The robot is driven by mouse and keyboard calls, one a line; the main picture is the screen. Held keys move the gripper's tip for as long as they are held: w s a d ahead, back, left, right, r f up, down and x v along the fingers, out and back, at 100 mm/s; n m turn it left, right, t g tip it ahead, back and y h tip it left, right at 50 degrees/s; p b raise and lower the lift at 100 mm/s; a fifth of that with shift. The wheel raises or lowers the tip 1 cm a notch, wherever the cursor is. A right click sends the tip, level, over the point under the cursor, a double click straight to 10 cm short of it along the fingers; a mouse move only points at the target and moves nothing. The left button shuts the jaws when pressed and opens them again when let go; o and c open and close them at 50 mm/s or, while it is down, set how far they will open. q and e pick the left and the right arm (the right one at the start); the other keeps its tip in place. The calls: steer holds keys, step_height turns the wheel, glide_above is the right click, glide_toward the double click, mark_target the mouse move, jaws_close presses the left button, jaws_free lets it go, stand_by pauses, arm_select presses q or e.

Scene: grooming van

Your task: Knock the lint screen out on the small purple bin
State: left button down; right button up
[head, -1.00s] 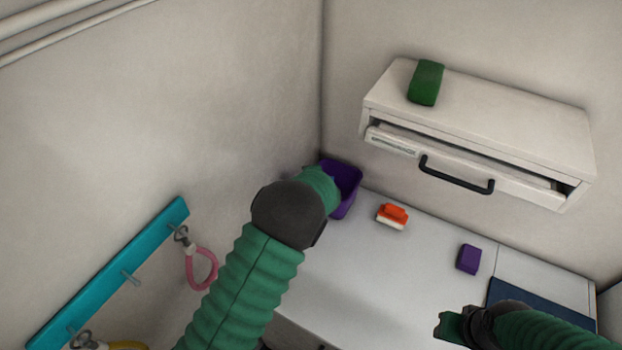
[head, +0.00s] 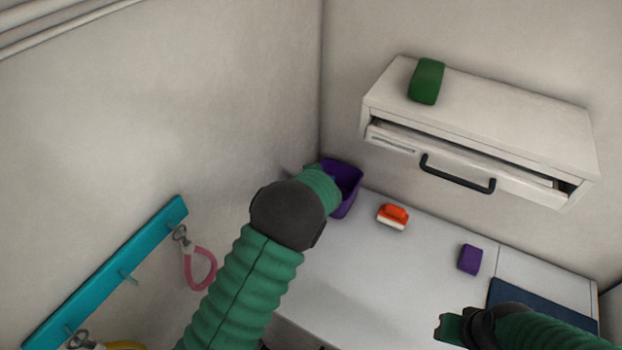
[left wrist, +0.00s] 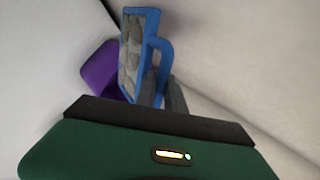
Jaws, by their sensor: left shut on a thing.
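The small purple bin (head: 347,190) stands at the back left corner of the white counter in the head view, partly hidden by my left arm. In the left wrist view the bin (left wrist: 98,68) is behind the lint screen (left wrist: 132,50), which has a blue frame and handle and grey lint on its mesh. My left gripper (left wrist: 166,92) is shut on the screen's handle. The screen is upright in that view and overlaps the bin; I cannot tell whether they touch. In the head view my left arm hides the screen. My right gripper (head: 447,327) is at lower right, away from the bin; its jaw opening is unclear.
An orange and white brush (head: 393,216) and a purple block (head: 470,259) lie on the counter (head: 350,270). A white wall cabinet with a black handle (head: 456,176) holds a green item (head: 427,81) on top. A teal hook rail (head: 110,275) with a pink loop (head: 201,270) is at left.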

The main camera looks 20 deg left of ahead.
arm_select(q)
steer(key=shift+f, duration=0.1)
stand_by(0.5)
stand_by(0.5)
steer(key=shift+r, duration=0.75)
steer(key=shift+f+b, duration=0.7)
steer(key=shift+b, duration=0.35)
steer(key=shift+b, duration=0.5)
stand_by(1.2)
steer(key=shift+s, duration=0.1)
stand_by(0.3)
